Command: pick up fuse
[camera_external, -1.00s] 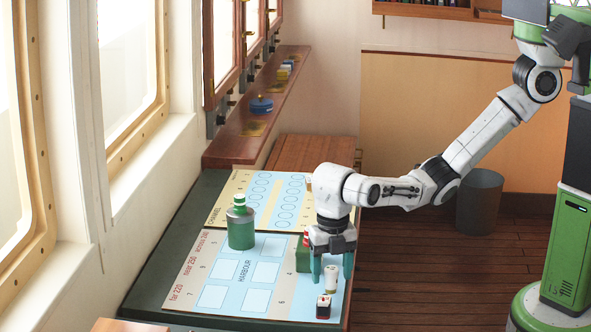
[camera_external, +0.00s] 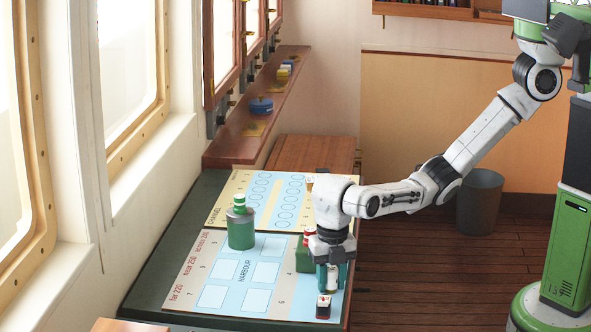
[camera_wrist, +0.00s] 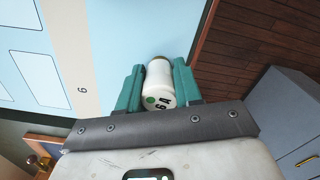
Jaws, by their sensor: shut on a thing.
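The fuse (camera_wrist: 160,82) is a white cylinder with a metal cap, a green dot and lettering like "6 A" on its end. In the wrist view it sits between the two green fingers of my gripper (camera_wrist: 160,88), which are shut on it. In the external view the fuse (camera_external: 333,279) shows partly between the fingers of my gripper (camera_external: 333,276), low over the light blue chart (camera_external: 262,300). I cannot tell whether it touches the chart.
A small black, white and red block (camera_external: 323,307) stands just in front of the gripper. A green block with a red and white top (camera_external: 304,256) is close behind it. A green bottle-like container (camera_external: 240,228) stands to the left. The chart's middle is clear.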

